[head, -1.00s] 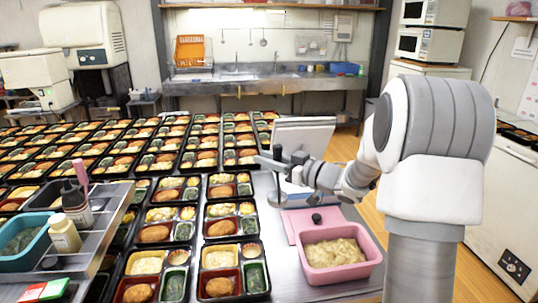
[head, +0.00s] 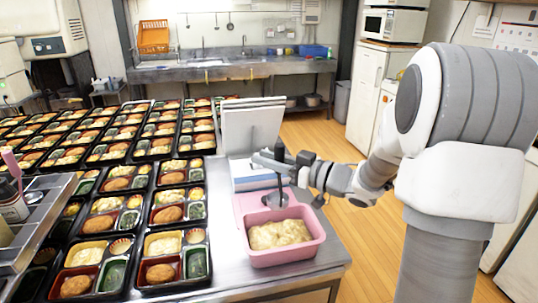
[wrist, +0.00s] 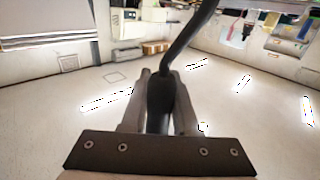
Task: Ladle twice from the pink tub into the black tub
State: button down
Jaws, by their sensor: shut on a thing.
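The pink tub (head: 262,258) holds a pale, lumpy food and stands near the front right of the steel table. My gripper (head: 283,166) is shut on the black handle of a ladle (head: 279,185), which hangs upright just behind the pink tub. The ladle's dark lower end overlaps the pink mat in the head view; I cannot tell its height above it or its contents. In the wrist view, the black handle (wrist: 160,95) runs between the fingers. I cannot make out a separate black tub; many black bento trays (head: 175,285) fill the left.
A pale upright board (head: 252,128) stands behind my gripper. A pink mat (head: 243,205) lies behind the pink tub. A steel shelf (head: 35,215) with bottles is at the left. Open wooden floor (head: 335,150) lies to the right of the table.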

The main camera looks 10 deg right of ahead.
aim_at(270, 195)
jog(key=f+b, duration=0.3)
jog(key=f, duration=0.1)
jog(key=f+b, duration=0.3)
jog(key=f, duration=0.1)
jog(key=s+f+b, duration=0.1)
jog(key=f+b, duration=0.2)
jog(key=f, duration=0.1)
jog(key=shift+d+f, duration=0.25)
jog(key=shift+s+f+b, duration=0.2)
jog(key=shift+f+b, duration=0.15)
jog(key=shift+b, duration=0.15)
jog(key=shift+f, duration=0.1)
dwell(0.5)
jog(key=r+p, duration=0.1)
jog(key=w+r+p, duration=0.1)
jog(key=r+p, duration=0.1)
jog(key=shift+d+r+p, duration=0.1)
jog(key=shift+r+p, duration=0.2)
notch_tip(270, 195, up, 8)
jog(key=p, duration=0.6)
